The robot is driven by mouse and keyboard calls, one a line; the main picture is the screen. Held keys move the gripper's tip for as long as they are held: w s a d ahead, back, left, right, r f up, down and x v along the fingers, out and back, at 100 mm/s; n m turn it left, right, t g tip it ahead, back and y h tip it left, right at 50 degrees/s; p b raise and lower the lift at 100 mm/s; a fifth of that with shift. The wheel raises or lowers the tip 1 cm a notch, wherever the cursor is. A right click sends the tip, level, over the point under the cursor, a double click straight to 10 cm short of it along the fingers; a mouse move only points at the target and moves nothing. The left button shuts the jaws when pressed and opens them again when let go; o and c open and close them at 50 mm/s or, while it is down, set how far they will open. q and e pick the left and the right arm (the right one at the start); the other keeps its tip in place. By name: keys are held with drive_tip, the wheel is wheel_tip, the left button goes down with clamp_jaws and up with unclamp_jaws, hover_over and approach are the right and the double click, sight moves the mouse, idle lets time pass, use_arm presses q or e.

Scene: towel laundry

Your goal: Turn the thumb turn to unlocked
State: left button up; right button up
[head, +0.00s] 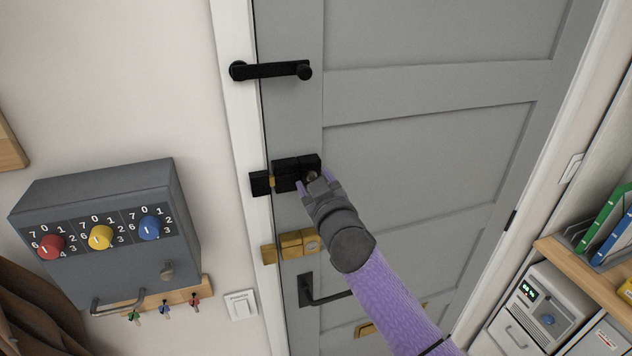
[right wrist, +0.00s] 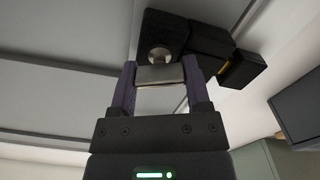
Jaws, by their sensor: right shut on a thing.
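The black lock box (head: 286,172) is mounted on the grey door near its left edge, with a black keeper (head: 261,183) on the frame beside it. A small brass-coloured bolt (head: 272,182) shows between them. My right gripper (head: 315,180) is at the lock's right end. In the right wrist view its purple fingers (right wrist: 160,77) are shut on the silvery thumb turn (right wrist: 160,74), in front of a round metal part of the lock (right wrist: 158,54). The fingers hide much of the thumb turn in the head view. My left gripper is not in view.
A grey box with coloured dials (head: 110,190) hangs on the left wall. A wooden shelf (head: 572,262) stands right.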

drive_tip(key=n, duration=1.3)
drive_tip(key=shift+f+p, duration=0.15)
drive_tip(key=shift+p, duration=0.25)
drive_tip(key=shift+n, duration=0.4)
drive_tip(key=o, duration=1.3)
drive_tip(key=shift+a, duration=0.1)
drive_tip(key=v, duration=1)
drive_tip(key=shift+p, duration=0.4)
